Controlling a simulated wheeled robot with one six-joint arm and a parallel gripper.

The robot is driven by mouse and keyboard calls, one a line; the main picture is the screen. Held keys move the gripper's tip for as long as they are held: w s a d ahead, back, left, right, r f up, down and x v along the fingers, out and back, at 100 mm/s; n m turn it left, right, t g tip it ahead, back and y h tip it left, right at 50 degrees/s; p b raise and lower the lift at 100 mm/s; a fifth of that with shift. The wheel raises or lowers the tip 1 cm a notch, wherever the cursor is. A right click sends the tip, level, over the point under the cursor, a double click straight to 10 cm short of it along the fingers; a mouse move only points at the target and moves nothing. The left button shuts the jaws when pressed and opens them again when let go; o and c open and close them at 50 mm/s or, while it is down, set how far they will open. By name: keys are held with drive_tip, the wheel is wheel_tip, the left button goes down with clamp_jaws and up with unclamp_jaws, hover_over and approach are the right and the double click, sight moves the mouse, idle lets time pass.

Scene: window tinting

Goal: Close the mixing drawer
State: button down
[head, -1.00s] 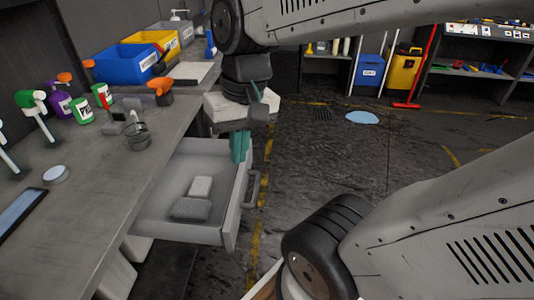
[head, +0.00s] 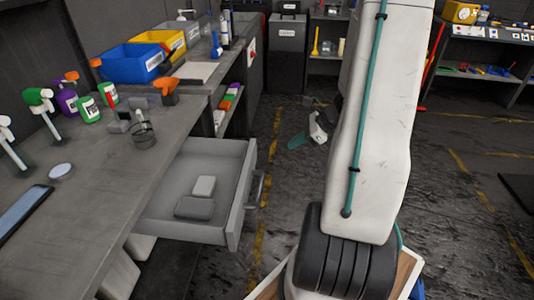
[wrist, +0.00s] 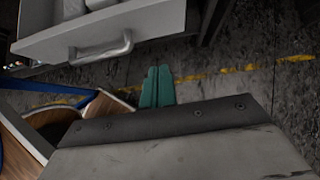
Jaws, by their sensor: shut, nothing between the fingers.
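The grey mixing drawer (head: 240,205) stands pulled out from under the workbench, with its handle (head: 258,189) on its right-hand front. A pale block (head: 204,186) and a darker grey block (head: 194,208) lie inside. In the wrist view the drawer's front (wrist: 150,25) and handle (wrist: 102,50) show at the upper left. My gripper (wrist: 157,87) has teal fingers, shut together and empty, over the floor and apart from the handle. In the head view my gripper (head: 297,141) shows beyond the drawer's far right corner, its link partly hidden by my arm.
The workbench (head: 105,190) at left carries spray bottles (head: 88,108), a glass jar (head: 142,134), and blue (head: 135,68) and yellow bins. Dark floor with a yellow line (head: 262,200) lies open to the drawer's right. Shelves (head: 490,75) stand at the back.

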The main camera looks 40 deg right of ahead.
sight(254, 162)
drive_tip(key=x, duration=0.4)
drive_tip(key=r+x, duration=0.1)
drive_tip(key=x, duration=0.3)
drive_tip(key=w+x, duration=0.1)
drive_tip(key=x, duration=0.3)
drive_tip(key=shift+w+a+r, duration=0.1)
drive_tip(key=shift+a+r, duration=0.1)
drive_tip(key=shift+a, duration=0.2)
drive_tip(key=shift+w+a, duration=0.3)
drive_tip(key=shift+w, duration=0.1)
